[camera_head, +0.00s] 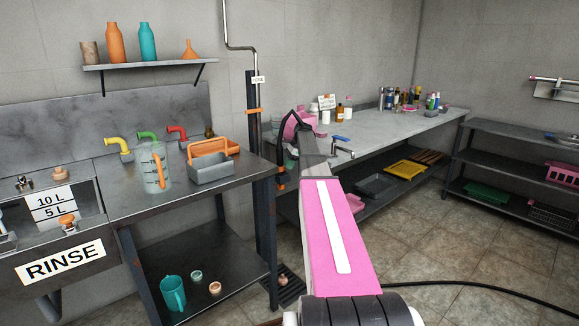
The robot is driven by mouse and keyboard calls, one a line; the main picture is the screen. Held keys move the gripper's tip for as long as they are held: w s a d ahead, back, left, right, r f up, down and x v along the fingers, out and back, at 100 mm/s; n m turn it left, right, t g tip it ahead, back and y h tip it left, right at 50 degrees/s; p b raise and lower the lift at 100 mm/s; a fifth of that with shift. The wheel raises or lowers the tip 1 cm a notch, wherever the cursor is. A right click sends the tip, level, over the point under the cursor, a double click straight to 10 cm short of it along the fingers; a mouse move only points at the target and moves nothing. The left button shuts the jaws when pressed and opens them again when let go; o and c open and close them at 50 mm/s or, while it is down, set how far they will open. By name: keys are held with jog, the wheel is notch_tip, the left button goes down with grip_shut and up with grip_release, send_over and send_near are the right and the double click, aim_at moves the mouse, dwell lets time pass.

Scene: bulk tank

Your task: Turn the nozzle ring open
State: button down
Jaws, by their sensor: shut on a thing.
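My pink and grey arm reaches from the bottom middle toward the dark post at the back wall. My gripper is not visible; the far end of my arm hides that spot. A small white sign reading HOSE (258,79) is at the top of the post (252,150). A black hose loop (283,138) arches beside the far end of my arm. A slim dark piece with orange parts (281,183) hangs below it, close to the post. It may be the nozzle. I cannot make out the ring or how it is turned.
A steel bench (130,200) with a measuring jug (155,168) and a grey caddy (211,170) stands left. A long counter (400,130) runs behind my arm, with a shelf rack (520,150) at right. Black hose (470,284) lies across the open tiled floor.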

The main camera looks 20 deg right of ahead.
jog(key=shift+w+a+n, duration=0.15)
jog(key=shift+w+n, duration=0.05)
jog(key=shift+n, duration=0.4)
jog(key=shift+g, duration=0.3)
jog(key=shift+s, duration=0.1)
jog(key=c, duration=1.2)
grip_release()
jog(key=shift+a, duration=0.1)
jog(key=shift+o, duration=0.2)
jog(key=shift+d+r, duration=0.2)
jog(key=v, duration=1)
